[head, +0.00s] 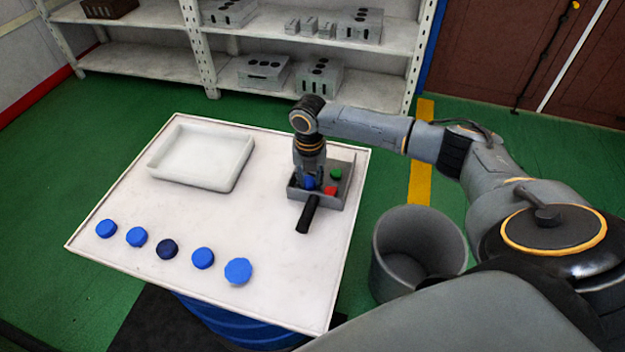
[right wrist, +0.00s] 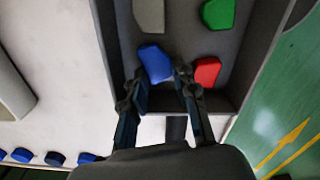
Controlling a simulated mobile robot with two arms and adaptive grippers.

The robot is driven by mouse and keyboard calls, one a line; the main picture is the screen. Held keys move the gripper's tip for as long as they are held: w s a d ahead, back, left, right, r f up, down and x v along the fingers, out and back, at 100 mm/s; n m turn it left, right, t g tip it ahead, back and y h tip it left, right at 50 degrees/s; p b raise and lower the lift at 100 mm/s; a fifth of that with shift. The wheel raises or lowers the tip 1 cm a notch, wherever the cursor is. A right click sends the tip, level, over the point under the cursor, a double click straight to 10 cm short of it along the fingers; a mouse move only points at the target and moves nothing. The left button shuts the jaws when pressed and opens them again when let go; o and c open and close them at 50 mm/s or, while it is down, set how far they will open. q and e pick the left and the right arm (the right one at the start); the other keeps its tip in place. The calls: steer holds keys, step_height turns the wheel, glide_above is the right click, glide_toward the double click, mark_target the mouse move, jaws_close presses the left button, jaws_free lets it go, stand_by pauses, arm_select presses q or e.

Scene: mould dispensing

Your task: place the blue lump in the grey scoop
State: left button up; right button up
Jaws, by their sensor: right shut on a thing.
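The grey scoop (head: 322,203) lies on the white table with its black handle (head: 307,215) pointing to the front. My right gripper (head: 308,181) points down into the scoop and is shut on the blue lump (head: 309,184). In the right wrist view the blue lump (right wrist: 154,63) sits at the fingertips (right wrist: 158,82), over the scoop floor (right wrist: 188,40). I cannot tell whether it touches the floor. A red lump (right wrist: 207,72), a green lump (right wrist: 218,13) and a grey lump (right wrist: 149,15) are in the scoop. My left gripper is not in view.
A white tray (head: 243,172) stands at the table's back left. A row of several blue caps (head: 203,258), one darker, lies along the front. A grey bin (head: 388,262) stands right of the table. Shelves with grey blocks (head: 263,70) are behind. The table's middle is clear.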

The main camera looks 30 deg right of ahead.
mark_target(311, 185)
steer(key=shift+f, duration=0.15)
steer(key=o, duration=0.5)
step_height(311, 185, up, 12)
steer(key=shift+r, duration=0.2)
steer(key=shift+s+f, duration=0.1)
stand_by(0.7)
